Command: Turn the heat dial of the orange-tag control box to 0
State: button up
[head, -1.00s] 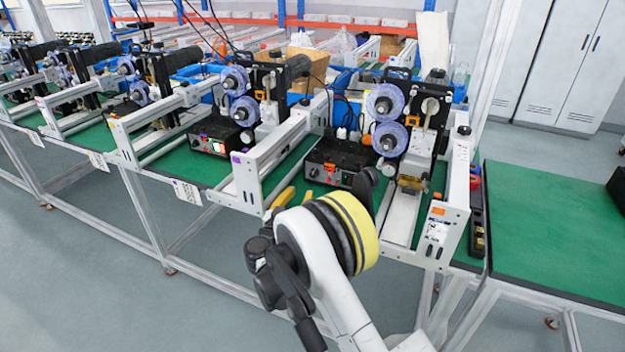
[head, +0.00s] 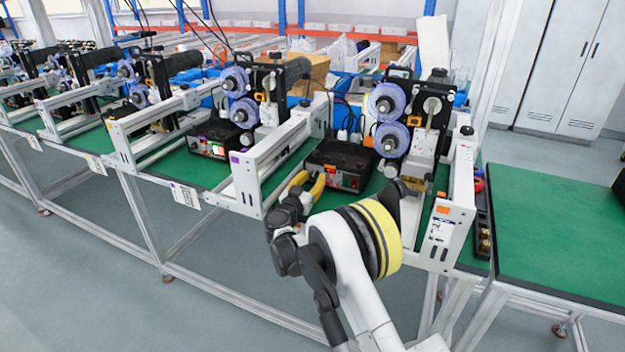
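The orange-tag control box (head: 342,158) is a black box on the green bench top, with an orange tag (head: 331,168) and a red lit switch on its front panel. Its heat dial is too small to make out, and my gripper and arm are close to the panel. My gripper (head: 308,184) has two yellow fingers, spread apart with a gap between them. It is just in front of the box's left front side and looks empty. I cannot tell whether a finger touches the box.
A similar control box with a purple tag (head: 213,137) stands in the bay to the left. White frame rails (head: 246,180) bound the bay on the left, and another frame (head: 452,205) on the right. The right green bench (head: 560,230) is mostly clear.

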grip_shut()
jog(key=shift+n, duration=0.3)
jog(key=n, duration=1.2)
jog(key=shift+a+g, duration=0.1)
jog(key=shift+g, duration=0.3)
jog(key=n, duration=0.3)
jog(key=shift+n+h, duration=0.3)
jog(key=shift+h, duration=0.1)
jog(key=n, duration=0.3)
jog(key=shift+n, duration=0.3)
jog(key=n, duration=0.6)
jog(key=shift+h, duration=0.3)
